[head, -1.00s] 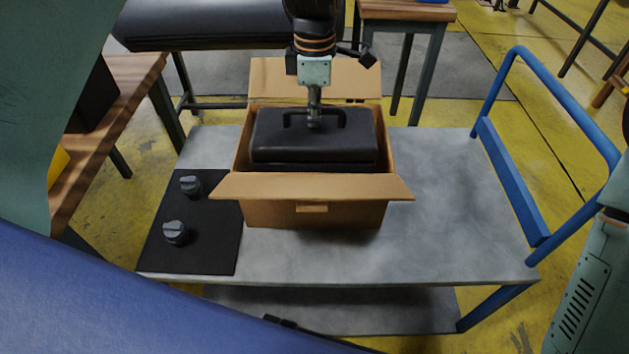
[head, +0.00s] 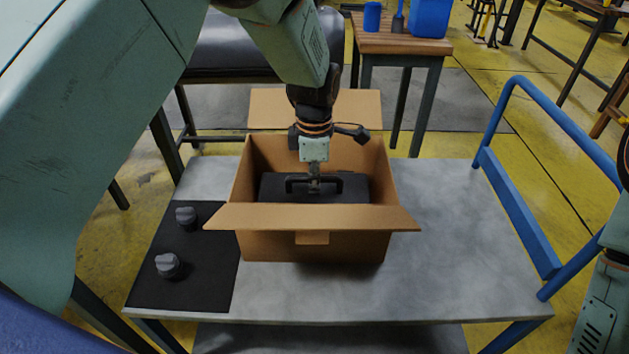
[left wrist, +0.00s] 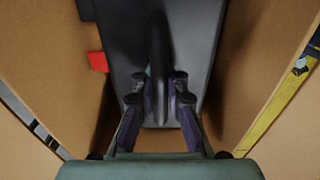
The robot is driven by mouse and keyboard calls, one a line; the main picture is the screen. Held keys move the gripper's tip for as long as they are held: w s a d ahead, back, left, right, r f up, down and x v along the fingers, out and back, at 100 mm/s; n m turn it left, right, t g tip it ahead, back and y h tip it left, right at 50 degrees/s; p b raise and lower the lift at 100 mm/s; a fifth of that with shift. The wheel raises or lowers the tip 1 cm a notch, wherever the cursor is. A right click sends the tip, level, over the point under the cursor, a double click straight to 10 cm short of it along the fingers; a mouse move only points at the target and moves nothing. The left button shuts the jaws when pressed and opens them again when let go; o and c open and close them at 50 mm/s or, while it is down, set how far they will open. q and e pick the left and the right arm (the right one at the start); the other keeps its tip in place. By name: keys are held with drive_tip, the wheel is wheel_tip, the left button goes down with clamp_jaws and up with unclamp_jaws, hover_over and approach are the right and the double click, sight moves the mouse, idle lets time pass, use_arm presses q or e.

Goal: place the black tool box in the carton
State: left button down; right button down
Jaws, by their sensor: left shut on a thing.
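The black tool box (head: 345,192) is down inside the open carton (head: 275,246), between its walls, with its top below the carton's rim. In the left wrist view the tool box (left wrist: 200,40) lies between brown carton walls (left wrist: 262,60). My left gripper (head: 314,186) reaches down into the carton and is shut on the tool box's handle. The left wrist view shows the gripper's fingers (left wrist: 158,100) on both sides of the handle. The box's underside and the carton's floor are hidden. My right gripper is not in view; part of my right arm shows at the right edge.
The carton stands on a grey cart (head: 450,240) with a blue handrail (head: 515,210) on the right. A black mat (head: 190,270) with two dark knobs (head: 168,265) lies left of the carton. The carton's flaps are folded outward. The cart top is clear to the right.

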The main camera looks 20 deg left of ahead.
use_arm(q)
drive_tip(key=c, duration=1.4)
unclamp_jaws()
drive_tip(key=shift+f, duration=0.1)
drive_tip(key=shift+o, duration=0.2)
wheel_tip(320, 180, up, 12)
drive_tip(key=p, duration=0.3)
drive_tip(key=shift+p, duration=0.35)
drive_tip(key=shift+s, duration=0.1)
